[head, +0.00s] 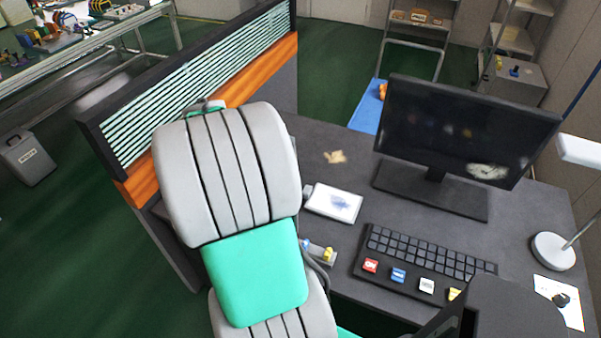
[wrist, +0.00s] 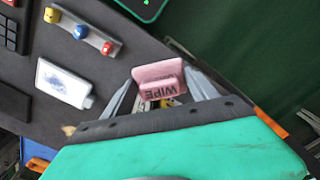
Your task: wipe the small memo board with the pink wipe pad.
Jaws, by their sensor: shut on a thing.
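The small memo board (head: 333,204) is a white plate with a blue smudge, lying on the dark desk left of the monitor. It also shows in the wrist view (wrist: 64,83), left of my gripper. My gripper (wrist: 158,88) is shut on the pink wipe pad (wrist: 157,72), which has "WIPE" printed on it. The pad is to the side of the board, apart from it; its height above the desk is hard to tell. In the head view my arm hides the gripper and the pad.
A partition (head: 265,75) with an orange band stands along the desk's left side. The monitor (head: 465,130), keyboard (head: 425,262) and lamp (head: 552,250) are to the right. A grey strip with coloured knobs (wrist: 85,32) lies near the board. A tan scrap (head: 335,157) lies behind it.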

